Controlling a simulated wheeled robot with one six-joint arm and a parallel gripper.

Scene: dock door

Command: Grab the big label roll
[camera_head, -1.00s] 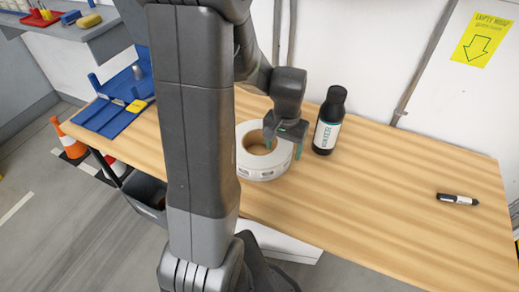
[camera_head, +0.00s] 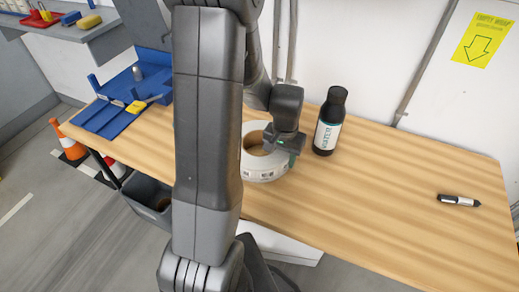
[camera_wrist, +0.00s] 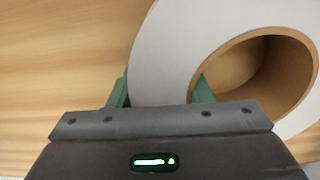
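The big label roll (camera_head: 262,174) is a wide white ring with a brown cardboard core, lying flat on the wooden table (camera_head: 390,200). My column and arm hide its left part in the head view. My gripper (camera_wrist: 160,92) points down over the roll's right wall. In the wrist view the white roll (camera_wrist: 165,50) fills the space between the green fingers, one outside it and one in the core. Their tips are hidden. I cannot tell whether the fingers press on the wall.
A black bottle (camera_head: 329,122) stands close to the right of my gripper. A black marker (camera_head: 458,200) lies far right. A blue tray (camera_head: 110,115) is at the left. The table between bottle and marker is clear.

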